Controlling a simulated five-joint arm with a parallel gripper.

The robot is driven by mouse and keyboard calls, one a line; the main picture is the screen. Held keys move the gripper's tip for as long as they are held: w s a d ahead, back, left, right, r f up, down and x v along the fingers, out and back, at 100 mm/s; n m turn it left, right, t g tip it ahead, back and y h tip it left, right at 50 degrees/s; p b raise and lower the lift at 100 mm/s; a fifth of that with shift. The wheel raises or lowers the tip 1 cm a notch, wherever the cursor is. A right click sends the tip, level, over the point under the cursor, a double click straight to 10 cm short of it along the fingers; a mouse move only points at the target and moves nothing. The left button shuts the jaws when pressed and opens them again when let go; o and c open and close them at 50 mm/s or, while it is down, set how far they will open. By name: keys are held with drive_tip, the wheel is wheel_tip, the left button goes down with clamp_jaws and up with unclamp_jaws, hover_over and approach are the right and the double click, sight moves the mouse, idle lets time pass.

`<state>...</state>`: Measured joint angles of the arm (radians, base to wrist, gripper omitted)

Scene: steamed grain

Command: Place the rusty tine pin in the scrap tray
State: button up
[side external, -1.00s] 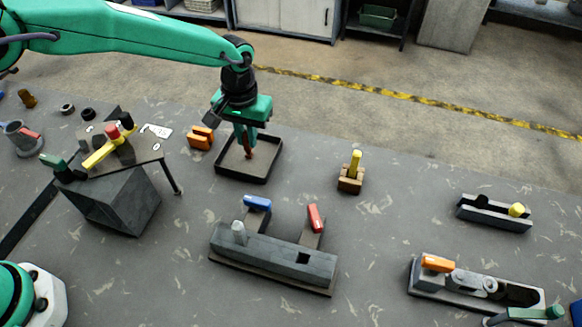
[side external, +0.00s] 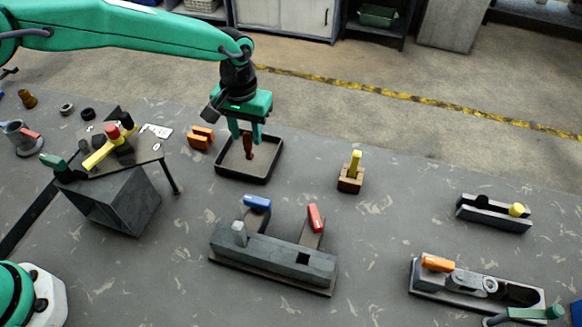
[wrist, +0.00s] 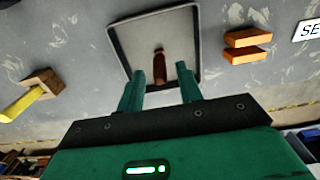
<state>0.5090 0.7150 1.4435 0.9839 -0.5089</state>
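The rusty tine pin (side external: 248,147) is reddish brown and sits inside the dark square scrap tray (side external: 242,178), near its middle. It looks roughly upright in the side view; I cannot tell whether it leans. The pin also shows in the wrist view (wrist: 159,68), beyond and between my fingertips, with the tray's rim (wrist: 198,40) around it. My gripper (side external: 245,136) is above the tray with its green fingers spread apart. In the wrist view my gripper (wrist: 158,86) is open, with a gap on both sides of the pin.
Orange blocks (side external: 200,137) stand just left of the tray. A wooden block with a yellow peg (side external: 354,170) stands to its right. A grey fixture (side external: 270,253) with blue and red clips lies in front. A raised stand (side external: 112,200) is at left.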

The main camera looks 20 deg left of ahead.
wheel_tip(320, 180, up, 11)
idle(0.5)
drive_tip(key=shift+f, duration=0.1)
idle(0.3)
